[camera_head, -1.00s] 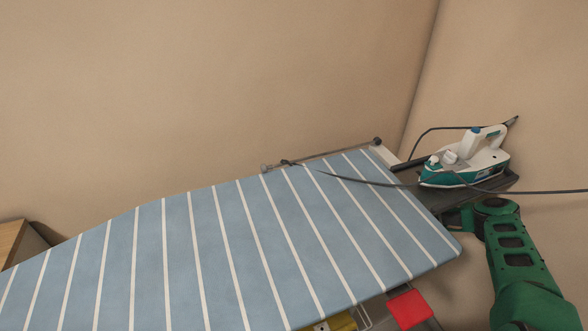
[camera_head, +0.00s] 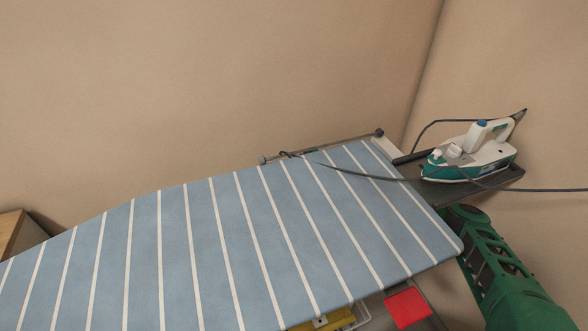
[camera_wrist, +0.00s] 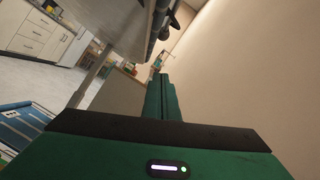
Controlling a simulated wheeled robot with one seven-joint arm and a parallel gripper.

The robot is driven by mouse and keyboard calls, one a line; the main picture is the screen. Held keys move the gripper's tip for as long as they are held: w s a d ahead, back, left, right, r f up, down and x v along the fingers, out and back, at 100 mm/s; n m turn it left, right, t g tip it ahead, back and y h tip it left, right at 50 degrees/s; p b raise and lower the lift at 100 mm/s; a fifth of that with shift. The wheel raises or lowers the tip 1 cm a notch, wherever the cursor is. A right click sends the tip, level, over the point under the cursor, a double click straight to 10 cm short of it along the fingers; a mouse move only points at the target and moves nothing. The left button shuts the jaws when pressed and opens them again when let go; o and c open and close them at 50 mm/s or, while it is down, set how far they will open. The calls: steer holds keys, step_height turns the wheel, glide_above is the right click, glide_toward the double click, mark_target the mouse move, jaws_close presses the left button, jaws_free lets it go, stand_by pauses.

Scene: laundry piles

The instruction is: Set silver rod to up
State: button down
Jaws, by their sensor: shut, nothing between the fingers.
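The silver rod (camera_head: 345,142) is a thin bar with dark end knobs along the far right edge of the striped ironing board (camera_head: 200,235). It lies low, about level with the board top, in the head view. My gripper is hidden in the head view, below the board's right end, where only my green arm shows. In the wrist view my gripper (camera_wrist: 160,78) is shut and empty, its green fingers together, pointing along the gap between the board's underside (camera_wrist: 112,18) and the wall. I cannot make out the rod for certain in the wrist view.
A white and teal iron (camera_head: 470,158) rests on the dark tray (camera_head: 510,180) at the board's right end, its cord trailing across. A red item (camera_head: 408,307) sits below the board. The beige wall (camera_head: 200,90) is close behind. A board leg (camera_wrist: 88,75) stands left of my fingers.

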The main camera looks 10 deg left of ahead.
steer(key=shift+s+a+r, duration=0.3)
steer(key=shift+s+r, duration=0.35)
steer(key=shift+r, duration=0.25)
steer(key=shift+s+a+r, duration=0.35)
steer(key=shift+s+r, duration=0.25)
steer(key=shift+r, duration=0.3)
steer(key=shift+s+a+r, duration=0.3)
steer(key=shift+s+r, duration=0.35)
steer(key=shift+r, duration=0.25)
steer(key=shift+r, duration=0.1)
